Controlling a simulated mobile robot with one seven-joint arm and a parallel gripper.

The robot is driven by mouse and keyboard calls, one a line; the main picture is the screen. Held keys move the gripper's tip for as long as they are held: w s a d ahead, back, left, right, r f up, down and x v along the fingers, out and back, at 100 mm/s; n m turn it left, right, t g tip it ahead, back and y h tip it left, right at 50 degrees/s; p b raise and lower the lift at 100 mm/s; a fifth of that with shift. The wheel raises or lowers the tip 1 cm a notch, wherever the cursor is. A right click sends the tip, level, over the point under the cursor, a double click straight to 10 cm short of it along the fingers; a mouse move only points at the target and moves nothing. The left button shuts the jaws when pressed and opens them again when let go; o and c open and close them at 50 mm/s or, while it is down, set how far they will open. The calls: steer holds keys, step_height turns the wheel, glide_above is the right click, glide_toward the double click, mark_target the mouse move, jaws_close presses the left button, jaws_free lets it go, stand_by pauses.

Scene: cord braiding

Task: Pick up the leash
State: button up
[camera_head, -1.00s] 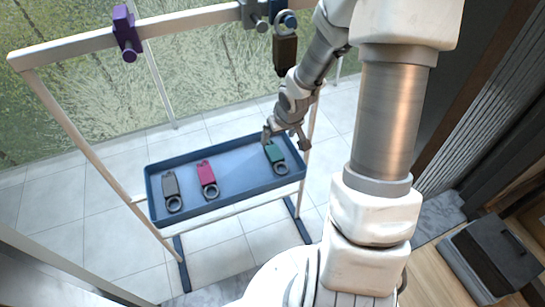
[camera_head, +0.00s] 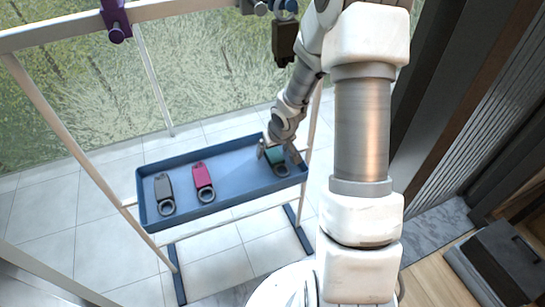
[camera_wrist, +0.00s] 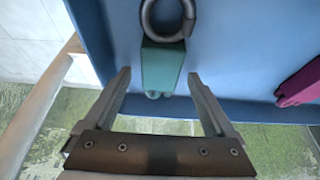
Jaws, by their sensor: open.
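A teal leash piece (camera_head: 274,155) with a dark grey ring lies in the right part of the blue tray (camera_head: 150,216). The wrist view shows its teal body (camera_wrist: 163,62) and its ring (camera_wrist: 168,22) at the top. A magenta piece (camera_head: 203,176) and a dark grey piece (camera_head: 163,187), each with a ring, lie further left in the tray. My gripper (camera_head: 275,150) is over the tray at the teal piece, partly covering it. In the wrist view, my gripper's (camera_wrist: 158,76) fingers are apart, one on each side of the teal body's end, with nothing clamped.
The tray hangs in a pale frame with a top bar (camera_head: 60,33). A purple clamp (camera_head: 116,20) and a brown block (camera_head: 285,42) hang from the bar. A dark box (camera_head: 497,265) sits at lower right. The tray's middle is clear.

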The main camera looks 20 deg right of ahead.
jaws_close()
stand_by(0.4)
steer(key=shift+r, duration=0.2)
